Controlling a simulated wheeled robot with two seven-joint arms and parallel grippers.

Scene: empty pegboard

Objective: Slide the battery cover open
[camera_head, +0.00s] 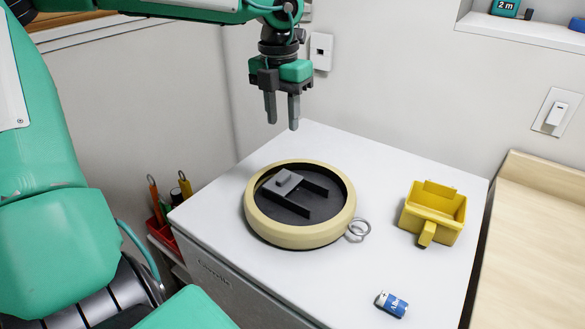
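A round cream device (262,224) lies flat on the white cabinet top, with a dark recessed face. Inside the recess, a grey cover (293,177) with a small raised block sits toward the upper left, at one end of two dark parallel rails (300,207). My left gripper (282,122) hangs above and behind the device, fingers pointing down. Its two fingers are apart with nothing visible between them, and it touches nothing. My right gripper is not in view.
A metal ring (359,229) sticks out at the device's right side. A yellow bin (420,214) stands to the right, and a blue-and-white battery (392,304) lies near the front. A wall rises behind the cabinet top (350,275). A red tool holder (164,232) is at left.

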